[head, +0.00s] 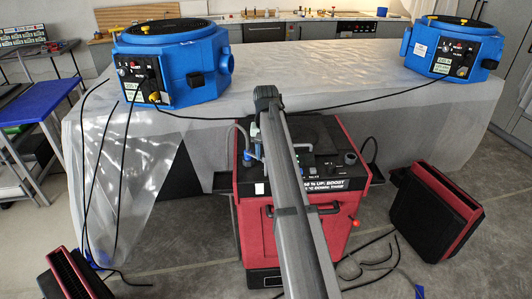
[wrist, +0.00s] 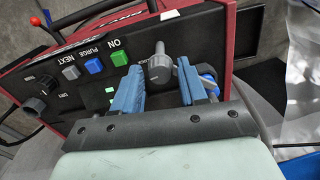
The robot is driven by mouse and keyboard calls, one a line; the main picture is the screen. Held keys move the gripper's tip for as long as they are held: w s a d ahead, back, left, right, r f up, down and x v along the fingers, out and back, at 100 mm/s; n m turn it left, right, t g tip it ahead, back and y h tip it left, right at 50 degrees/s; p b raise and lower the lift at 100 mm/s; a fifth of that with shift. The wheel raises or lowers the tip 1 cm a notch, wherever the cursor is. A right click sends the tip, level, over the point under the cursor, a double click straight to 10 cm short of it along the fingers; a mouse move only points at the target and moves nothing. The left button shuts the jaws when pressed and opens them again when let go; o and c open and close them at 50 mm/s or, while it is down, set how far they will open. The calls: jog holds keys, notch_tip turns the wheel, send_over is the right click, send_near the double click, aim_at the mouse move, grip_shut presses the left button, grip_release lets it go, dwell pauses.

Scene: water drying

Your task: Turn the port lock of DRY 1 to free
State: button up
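The red dryer (head: 262,240) with a black control panel on top stands below my arm in the head view. In the head view my gripper (head: 252,145) is small and partly hidden by my arm, over the panel's left part.
In the wrist view, a green ON button (wrist: 119,58), a blue button (wrist: 95,65), a grey button (wrist: 71,72) and a dial (wrist: 40,105) share the panel. Two blue units (head: 170,65) (head: 455,48) stand on the sheeted table (head: 300,80). Hoses and red-black units lie around the floor.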

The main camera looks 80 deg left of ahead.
grip_shut()
dwell(0.6)
jog(key=n, duration=0.8)
jog(key=shift+n, duration=0.3)
jog(key=n, duration=0.3)
jog(key=shift+n, duration=2.1)
